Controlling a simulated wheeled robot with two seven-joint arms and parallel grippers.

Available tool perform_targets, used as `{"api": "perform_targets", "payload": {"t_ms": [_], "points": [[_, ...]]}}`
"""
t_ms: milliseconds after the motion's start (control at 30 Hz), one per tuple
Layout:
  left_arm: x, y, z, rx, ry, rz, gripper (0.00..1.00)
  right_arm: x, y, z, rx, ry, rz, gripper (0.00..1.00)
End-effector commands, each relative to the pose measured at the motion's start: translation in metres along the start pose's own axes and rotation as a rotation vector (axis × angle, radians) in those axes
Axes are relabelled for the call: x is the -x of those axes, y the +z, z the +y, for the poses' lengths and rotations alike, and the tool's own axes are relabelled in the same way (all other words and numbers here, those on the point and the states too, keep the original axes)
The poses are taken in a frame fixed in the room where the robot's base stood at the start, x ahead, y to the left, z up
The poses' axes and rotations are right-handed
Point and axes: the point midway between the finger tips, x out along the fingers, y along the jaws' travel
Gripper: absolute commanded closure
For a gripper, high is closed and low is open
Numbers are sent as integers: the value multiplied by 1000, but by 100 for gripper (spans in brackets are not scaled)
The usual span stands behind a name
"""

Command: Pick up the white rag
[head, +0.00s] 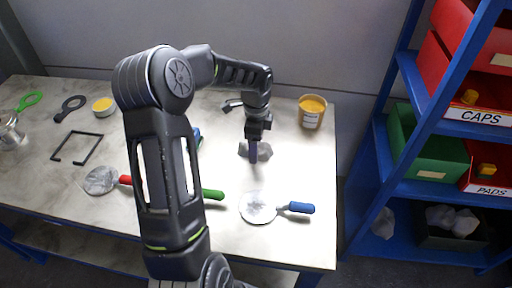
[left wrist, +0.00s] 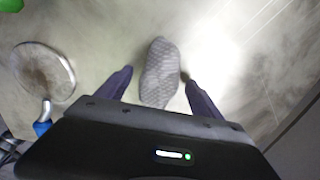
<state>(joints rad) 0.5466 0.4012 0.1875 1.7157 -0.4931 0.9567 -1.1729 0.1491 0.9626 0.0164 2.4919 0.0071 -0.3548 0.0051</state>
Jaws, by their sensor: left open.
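A crumpled pale grey rag (head: 266,150) lies on the table right of centre in the head view. In the left wrist view the rag (left wrist: 160,72) has a fine woven pattern and lies between the two fingers. My left gripper (head: 253,153) points down over the rag, and its finger hides the rag's middle in the head view. The left gripper (left wrist: 158,76) is open, with one finger on each side of the rag. I cannot tell whether the fingers touch it. My right gripper is not in view.
A round disc with a blue handle (head: 298,207) lies in front of the rag. An orange-filled jar (head: 312,112) stands behind, to the right. Green (head: 213,194) and red (head: 125,180) handles lie left. A blue shelf (head: 360,190) with bins stands right; pale crumpled pieces (head: 452,219) lie low on it.

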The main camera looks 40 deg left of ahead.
Motion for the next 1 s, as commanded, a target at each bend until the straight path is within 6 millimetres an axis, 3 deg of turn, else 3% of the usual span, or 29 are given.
{"api": "perform_targets", "payload": {"t_ms": [600,1000], "points": [[-1,0,0,0,-1,0,25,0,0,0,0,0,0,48],[-1,0,0,0,-1,0,57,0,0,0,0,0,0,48]]}}
